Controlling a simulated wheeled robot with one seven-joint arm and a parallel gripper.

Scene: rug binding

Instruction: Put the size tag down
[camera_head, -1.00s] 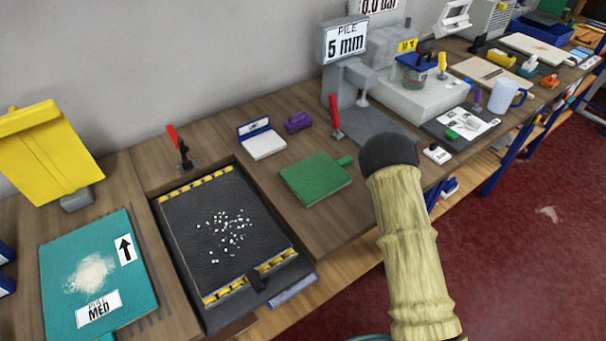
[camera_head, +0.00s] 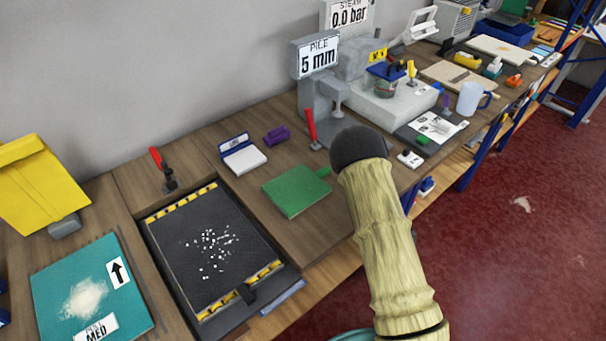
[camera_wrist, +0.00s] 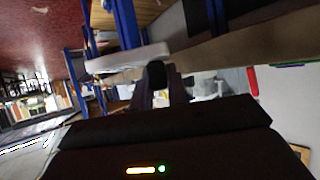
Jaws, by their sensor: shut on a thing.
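My gripper (camera_wrist: 157,80) shows in the wrist view as dark fingers reaching out from its wide dark body. It is shut on a flat white piece seen nearly edge-on, which I take to be the size tag (camera_wrist: 118,60). No print on it can be read from here. The tag is in front of the fingertips, near the wooden table edge. In the head view my gripper is hidden behind my own arm. A small white piece with dark marks (camera_head: 410,159) shows near the table's front edge there; I cannot tell whether it is the same tag.
A green pad (camera_head: 296,191) and a white-topped box (camera_head: 243,160) lie on the table (camera_head: 318,240). The pile gauge (camera_head: 318,60) has a red lever (camera_head: 311,125). A black tray (camera_head: 197,240) with white bits and a teal board (camera_head: 60,285) are at left.

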